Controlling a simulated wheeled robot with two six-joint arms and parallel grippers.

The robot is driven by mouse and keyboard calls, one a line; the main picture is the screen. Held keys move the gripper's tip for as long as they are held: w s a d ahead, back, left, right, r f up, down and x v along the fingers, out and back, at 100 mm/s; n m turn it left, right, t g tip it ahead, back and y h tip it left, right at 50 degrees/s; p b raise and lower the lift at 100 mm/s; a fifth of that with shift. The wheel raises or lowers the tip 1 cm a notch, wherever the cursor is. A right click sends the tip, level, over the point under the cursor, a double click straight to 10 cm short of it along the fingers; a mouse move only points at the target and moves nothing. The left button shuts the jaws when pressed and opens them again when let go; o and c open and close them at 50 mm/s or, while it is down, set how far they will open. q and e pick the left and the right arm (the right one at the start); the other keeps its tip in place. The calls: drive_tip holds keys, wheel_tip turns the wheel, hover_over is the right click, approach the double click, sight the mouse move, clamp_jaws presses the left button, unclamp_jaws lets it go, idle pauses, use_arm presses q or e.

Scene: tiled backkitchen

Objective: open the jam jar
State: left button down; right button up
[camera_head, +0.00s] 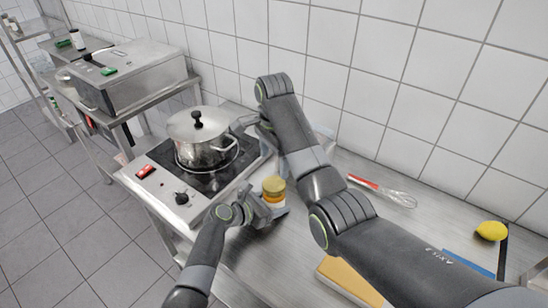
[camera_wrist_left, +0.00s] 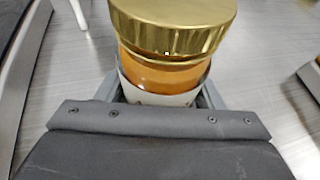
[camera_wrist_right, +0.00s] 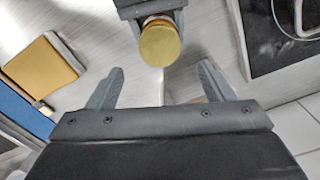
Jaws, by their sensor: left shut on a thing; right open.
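The jam jar (camera_head: 273,192) has a gold lid, orange contents and a pale label. In the right wrist view the round gold lid (camera_wrist_right: 160,43) shows beyond the fingertips. My right gripper (camera_wrist_right: 155,85) is open and empty, apart from the jar. In the head view my right arm hides part of its own gripper near the wall side.
A lidded steel pot (camera_head: 203,145) stands on the black hob (camera_head: 225,174) left of the jar. A whisk (camera_head: 385,190) with a red handle, a lemon (camera_head: 491,231) and a wooden board (camera_head: 348,279) lie to the right. The tiled wall closes off the back.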

sight(274, 183)
drive_tip(key=shift+f, duration=4)
drive_tip(key=c, duration=1)
drive_tip(key=n, duration=0.9)
drive_tip(key=shift+r, duration=0.1)
drive_tip(key=n, duration=1.7)
drive_tip(key=shift+n, duration=0.3)
drive_tip(key=shift+r, duration=0.25)
